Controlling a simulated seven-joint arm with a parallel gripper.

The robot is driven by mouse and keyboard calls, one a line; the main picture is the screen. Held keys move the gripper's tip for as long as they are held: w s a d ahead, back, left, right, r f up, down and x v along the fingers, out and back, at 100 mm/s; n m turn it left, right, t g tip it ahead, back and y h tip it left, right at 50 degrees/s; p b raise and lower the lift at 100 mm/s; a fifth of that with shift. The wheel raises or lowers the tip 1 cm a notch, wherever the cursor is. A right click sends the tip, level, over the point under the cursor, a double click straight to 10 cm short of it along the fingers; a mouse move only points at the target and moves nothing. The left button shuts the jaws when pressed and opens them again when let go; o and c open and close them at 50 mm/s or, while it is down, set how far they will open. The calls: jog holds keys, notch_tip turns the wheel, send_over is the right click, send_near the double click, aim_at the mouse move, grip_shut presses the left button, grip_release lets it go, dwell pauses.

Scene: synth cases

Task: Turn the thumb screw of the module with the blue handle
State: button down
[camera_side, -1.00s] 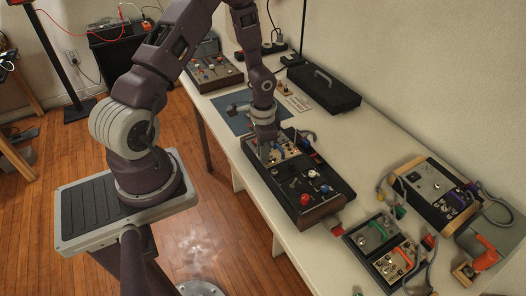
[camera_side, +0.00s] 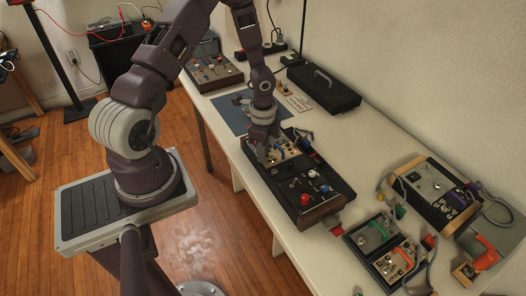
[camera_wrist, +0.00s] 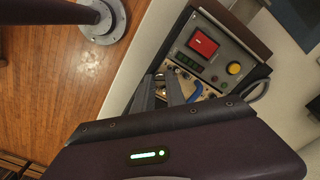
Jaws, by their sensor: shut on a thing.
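The module with the blue handle (camera_side: 305,144) sits in the dark case (camera_side: 318,212) on the table, and its pale panel is partly covered by my gripper. In the wrist view the blue handle (camera_wrist: 259,91) shows at the panel's right. My gripper (camera_side: 268,160) points down at the left part of this module. In the wrist view its two fingers (camera_wrist: 173,78) come close together over the panel's left end, shut on a small part there, which I take to be the thumb screw. The screw itself is hidden by the fingers.
The same case holds a red switch (camera_wrist: 203,44) and a yellow button (camera_wrist: 234,68). A black box (camera_side: 324,88) stands behind. The table between is mostly clear.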

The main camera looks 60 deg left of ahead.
dwell(0.4)
jog(key=c, duration=1.3)
grip_release()
jog(key=shift+c, duration=0.2)
notch_tip(320, 180, up, 7)
jog(key=shift+r, duration=0.1)
jog(key=s+d+r+n+t+y, duration=0.1)
jog(key=s+d+r+n, duration=0.1)
jog(key=r, duration=0.6)
jog(key=s+d+r+n+t+y, duration=0.1)
jog(key=d+r+n+y, duration=0.1)
jog(key=r, duration=0.6)
jog(key=s+d+r+n+t+h, duration=0.3)
jog(key=s+d+r+n, duration=0.2)
jog(key=s+d+r, duration=0.5)
jog(key=s, duration=0.3)
jog(key=shift+s+d+t, duration=0.15)
jog(key=shift+d+t, duration=0.15)
jog(key=shift+d, duration=0.1)
